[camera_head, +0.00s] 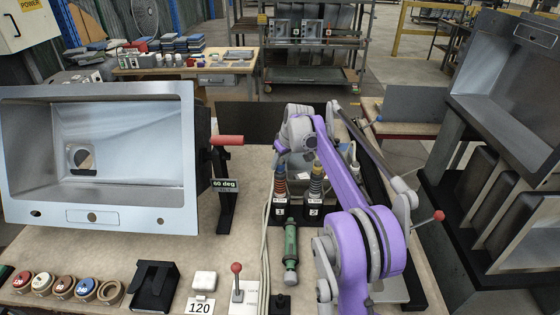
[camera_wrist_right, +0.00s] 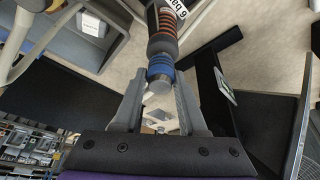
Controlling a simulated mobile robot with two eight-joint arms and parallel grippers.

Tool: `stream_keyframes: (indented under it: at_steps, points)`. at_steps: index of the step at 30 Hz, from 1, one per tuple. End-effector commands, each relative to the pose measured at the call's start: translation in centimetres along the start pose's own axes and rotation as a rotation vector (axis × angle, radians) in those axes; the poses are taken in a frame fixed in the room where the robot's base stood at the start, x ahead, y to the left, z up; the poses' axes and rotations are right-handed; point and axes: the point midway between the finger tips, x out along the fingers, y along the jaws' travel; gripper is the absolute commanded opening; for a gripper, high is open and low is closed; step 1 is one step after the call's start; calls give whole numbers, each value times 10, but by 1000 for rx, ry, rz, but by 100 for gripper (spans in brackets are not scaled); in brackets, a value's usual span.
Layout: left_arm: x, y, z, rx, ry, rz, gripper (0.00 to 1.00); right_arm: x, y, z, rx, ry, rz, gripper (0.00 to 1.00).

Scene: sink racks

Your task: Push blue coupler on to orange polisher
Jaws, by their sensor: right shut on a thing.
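The orange polisher (camera_head: 280,187) stands upright in the dark holder labelled 1, its body ringed in orange and black. It also shows in the wrist view (camera_wrist_right: 163,28). The blue coupler (camera_wrist_right: 160,66) sits in line against the polisher's end, with a grey metal face toward my wrist. I cannot tell if it is fully seated. My right gripper (camera_wrist_right: 160,82) is shut on the blue coupler, one finger on each side. In the head view the right gripper (camera_head: 283,155) is above the polisher, partly hidden by my wrist. My left gripper is not in view.
A second ringed tool (camera_head: 315,186) stands close by in holder 2. A green cylinder (camera_head: 290,246) lies in front. A red-handled valve (camera_head: 227,140) and a 60 deg sign (camera_head: 225,185) stand to the left, beside a large metal sink (camera_head: 100,214).

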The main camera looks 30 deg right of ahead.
Motion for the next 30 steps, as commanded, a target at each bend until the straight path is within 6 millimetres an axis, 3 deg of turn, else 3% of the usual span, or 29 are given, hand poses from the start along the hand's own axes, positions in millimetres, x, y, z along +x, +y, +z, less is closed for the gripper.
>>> stream_keyframes:
  at_steps: [8,9,14,23,30]
  points:
    - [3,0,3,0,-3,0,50,7,0,3,0,0,0,0]
    - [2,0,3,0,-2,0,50,6,0,2,0,0,0,48]
    - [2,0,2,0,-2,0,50,6,0,2,0,0,0,76]
    - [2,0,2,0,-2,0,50,5,0,2,0,0,0,76]
    - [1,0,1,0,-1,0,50,-27,0,3,1,0,0,76]
